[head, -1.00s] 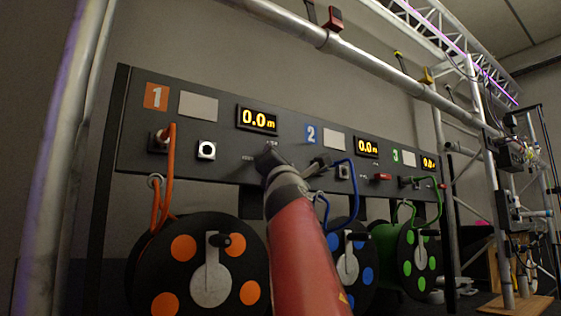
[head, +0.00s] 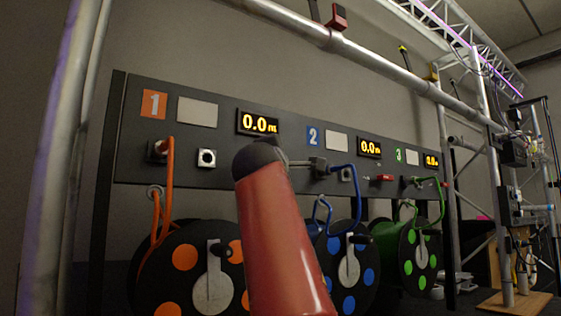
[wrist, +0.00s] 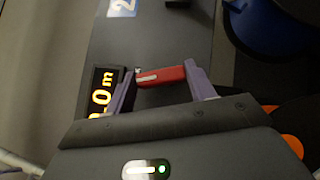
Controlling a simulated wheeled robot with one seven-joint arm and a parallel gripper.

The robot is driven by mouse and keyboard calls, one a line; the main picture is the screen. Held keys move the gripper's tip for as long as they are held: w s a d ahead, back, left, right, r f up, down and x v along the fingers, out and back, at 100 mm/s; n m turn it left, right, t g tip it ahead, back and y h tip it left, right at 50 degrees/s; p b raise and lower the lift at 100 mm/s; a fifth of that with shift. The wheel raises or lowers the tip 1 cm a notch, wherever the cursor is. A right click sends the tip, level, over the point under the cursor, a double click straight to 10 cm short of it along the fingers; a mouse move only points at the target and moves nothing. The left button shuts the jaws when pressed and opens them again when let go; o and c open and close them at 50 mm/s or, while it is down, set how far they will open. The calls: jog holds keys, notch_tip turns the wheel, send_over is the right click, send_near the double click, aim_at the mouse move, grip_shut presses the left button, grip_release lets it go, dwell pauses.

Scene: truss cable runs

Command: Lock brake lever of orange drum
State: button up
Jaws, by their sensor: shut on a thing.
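The orange drum (head: 182,258), black with orange discs, hangs at the lower left of the head view under panel section 1. Its edge discs also show at the right of the wrist view (wrist: 293,145). The red brake lever (wrist: 160,76) lies across the panel beside the 0.0 m display in the wrist view. My gripper (wrist: 160,78) has its purple fingers at the two ends of this lever and is shut on it. In the head view my red arm hides the lever and the fingers.
The blue drum (head: 350,265) and green drum (head: 418,255) hang to the right. Another red lever (head: 380,178) sits on the panel near section 3. Orange cable (head: 168,195) loops at the left. A metal truss tube (head: 370,65) crosses above the panel.

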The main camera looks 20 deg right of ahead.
jog(key=shift+m+g, duration=0.3)
jog(key=shift+m, duration=0.1)
dwell(0.5)
jog(key=o, duration=1)
jog(key=shift+b+v, duration=2)
jog(key=shift+v, duration=1.85)
jog(key=shift+c, duration=0.4)
